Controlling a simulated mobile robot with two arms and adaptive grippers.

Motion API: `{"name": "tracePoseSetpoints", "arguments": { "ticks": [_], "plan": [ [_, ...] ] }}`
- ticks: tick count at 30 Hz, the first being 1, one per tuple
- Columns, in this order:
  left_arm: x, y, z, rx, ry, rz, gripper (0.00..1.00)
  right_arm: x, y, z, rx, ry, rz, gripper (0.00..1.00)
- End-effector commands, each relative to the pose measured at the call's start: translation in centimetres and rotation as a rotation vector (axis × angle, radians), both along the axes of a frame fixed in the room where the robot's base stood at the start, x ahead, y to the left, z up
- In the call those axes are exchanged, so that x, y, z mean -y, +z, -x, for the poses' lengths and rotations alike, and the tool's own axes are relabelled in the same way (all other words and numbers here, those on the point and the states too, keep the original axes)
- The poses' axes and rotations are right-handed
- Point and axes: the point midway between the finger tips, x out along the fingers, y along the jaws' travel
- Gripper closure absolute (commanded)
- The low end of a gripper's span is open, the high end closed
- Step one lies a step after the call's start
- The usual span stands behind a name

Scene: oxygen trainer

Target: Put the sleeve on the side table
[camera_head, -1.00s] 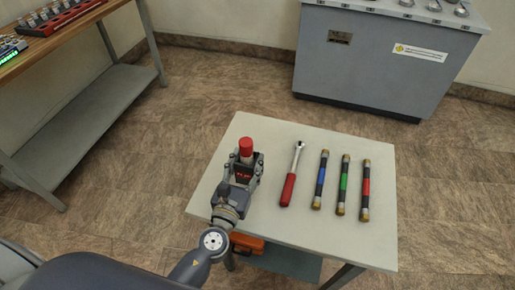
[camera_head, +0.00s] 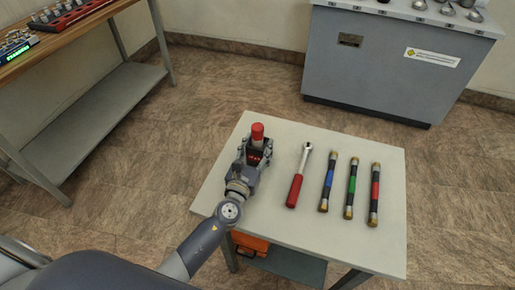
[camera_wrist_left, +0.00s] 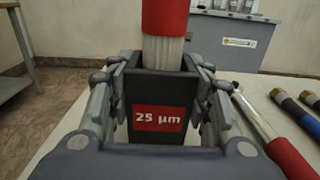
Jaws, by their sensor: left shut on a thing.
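The sleeve (camera_head: 257,132) has a red top, a pale ribbed part below it and a dark lower part with a red label. In the left wrist view the sleeve (camera_wrist_left: 160,118) stands upright between the fingers, its label reading "25 µm". My left gripper (camera_head: 255,152) is shut on its dark lower part, over the far left part of the side table (camera_head: 310,133). The fingers flank it on both sides in the left wrist view. The sleeve's bottom is hidden, so I cannot tell whether it touches the tabletop. My right gripper is not in view.
On the table, right of the gripper, lie a red-handled ratchet tool (camera_head: 297,185) and three dark rods with blue (camera_head: 328,180), green (camera_head: 351,187) and red (camera_head: 375,190) bands. An orange case (camera_head: 250,243) sits below. A grey cabinet (camera_head: 390,75) and a workbench (camera_head: 85,60) stand beyond.

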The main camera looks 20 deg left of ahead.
Motion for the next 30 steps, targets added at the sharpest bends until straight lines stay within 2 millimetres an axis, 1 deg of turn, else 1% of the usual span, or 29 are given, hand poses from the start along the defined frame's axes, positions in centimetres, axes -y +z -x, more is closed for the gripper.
{"name": "tracePoseSetpoints", "arguments": {
  "ticks": [2,6,7,9,18,23,24,26,30],
  "plan": [
    [0.0,0.1,0.0,0.001,0.000,0.000,0.79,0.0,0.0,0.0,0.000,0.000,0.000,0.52],
    [0.0,-0.5,0.0,0.001,0.000,0.000,0.79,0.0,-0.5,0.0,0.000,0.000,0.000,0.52],
    [0.0,-0.4,0.0,0.000,0.000,0.001,0.47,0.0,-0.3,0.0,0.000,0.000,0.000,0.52],
    [0.0,-0.3,0.0,-0.001,0.000,0.000,0.34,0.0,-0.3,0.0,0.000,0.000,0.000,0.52],
    [0.0,-0.3,0.0,-0.001,0.000,0.000,0.34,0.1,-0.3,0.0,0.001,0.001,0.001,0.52],
    [0.0,0.2,0.1,-0.001,0.000,0.000,0.34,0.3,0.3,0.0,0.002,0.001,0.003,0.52],
    [0.0,-0.1,0.8,-0.003,-0.001,0.000,0.34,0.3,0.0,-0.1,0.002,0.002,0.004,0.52],
    [-0.1,-0.2,1.7,-0.004,-0.001,0.000,0.34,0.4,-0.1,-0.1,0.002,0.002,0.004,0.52],
    [-0.2,-0.3,4.6,-0.004,-0.001,0.000,0.34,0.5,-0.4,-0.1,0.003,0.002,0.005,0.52]
  ]
}}
